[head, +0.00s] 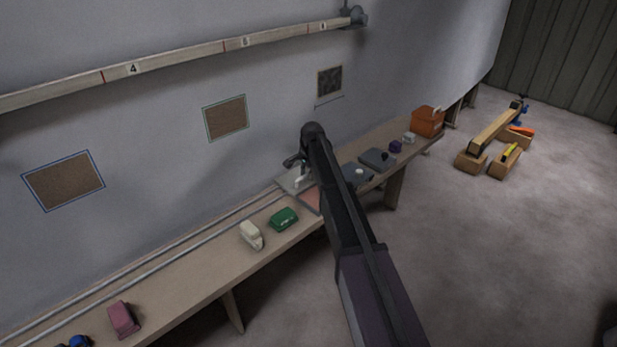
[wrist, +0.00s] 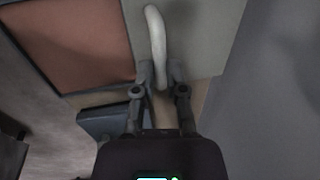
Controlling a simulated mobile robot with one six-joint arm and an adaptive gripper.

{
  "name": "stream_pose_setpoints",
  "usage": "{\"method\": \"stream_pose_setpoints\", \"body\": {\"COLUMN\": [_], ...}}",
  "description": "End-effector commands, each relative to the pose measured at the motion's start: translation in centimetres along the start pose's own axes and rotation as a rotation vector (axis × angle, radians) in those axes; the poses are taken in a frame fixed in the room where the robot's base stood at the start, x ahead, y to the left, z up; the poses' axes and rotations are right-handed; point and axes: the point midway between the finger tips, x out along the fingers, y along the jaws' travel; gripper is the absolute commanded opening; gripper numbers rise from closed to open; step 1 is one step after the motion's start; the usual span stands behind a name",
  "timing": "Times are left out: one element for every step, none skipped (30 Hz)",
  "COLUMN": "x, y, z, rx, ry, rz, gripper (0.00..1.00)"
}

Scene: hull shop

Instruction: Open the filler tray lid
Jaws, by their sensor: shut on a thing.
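The filler tray lid (wrist: 205,30) is a pale grey flat panel in the wrist view. It also shows in the head view (head: 289,182), on the bench against the wall, partly behind my arm. A curved white handle (wrist: 154,30) stands on it. A flat reddish-brown area (wrist: 75,38) lies beside the lid, and part of it shows in the head view (head: 311,200). My gripper (wrist: 163,78) is shut on the near end of the white handle. In the head view my gripper (head: 297,168) is small and dark over the tray. I cannot tell how far the lid stands open.
The long bench (head: 190,270) runs along the wall. A green case (head: 284,219) and a cream object (head: 250,235) lie left of the tray. Dark grey plates (head: 378,159) and an orange box (head: 428,121) are to its right. The floor (head: 490,240) in front is clear.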

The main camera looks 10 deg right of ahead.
Motion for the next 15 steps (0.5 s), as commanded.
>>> {"method": "stream_pose_setpoints", "body": {"x": [0.01, 0.01, 0.01, 0.01, 0.01, 0.01, 0.01, 0.01, 0.01, 0.0, 0.0, 0.0, 0.0, 0.0, 0.0], "y": [0.07, 0.08, 0.08, 0.08, 0.09, 0.09, 0.09, 0.09, 0.09, 0.09, 0.09, 0.09, 0.09, 0.09, 0.08], "z": [0.02, 0.02, 0.02, 0.02, 0.02, 0.02, 0.02, 0.03, 0.03, 0.03, 0.03, 0.03, 0.03, 0.03, 0.03], "rx": [0.0, 0.0, 0.0, 0.0, 0.0, 0.0, 0.0, 0.0, 0.0, -0.001, -0.001, -0.001, -0.001, -0.001, -0.001], "ry": [0.001, 0.001, 0.001, 0.001, 0.001, 0.001, 0.0, 0.0, 0.0, 0.0, 0.0, 0.0, 0.0, 0.0, 0.0], "rz": [0.001, 0.001, 0.001, 0.001, 0.001, 0.001, 0.001, 0.001, 0.001, 0.001, 0.001, 0.001, 0.001, 0.001, 0.001], "gripper": [0.0, 0.0, 0.0, 0.0, 0.25, 0.37, 0.46, 0.51, 0.51, 0.51, 0.51, 0.51, 0.51, 0.51, 0.51]}}
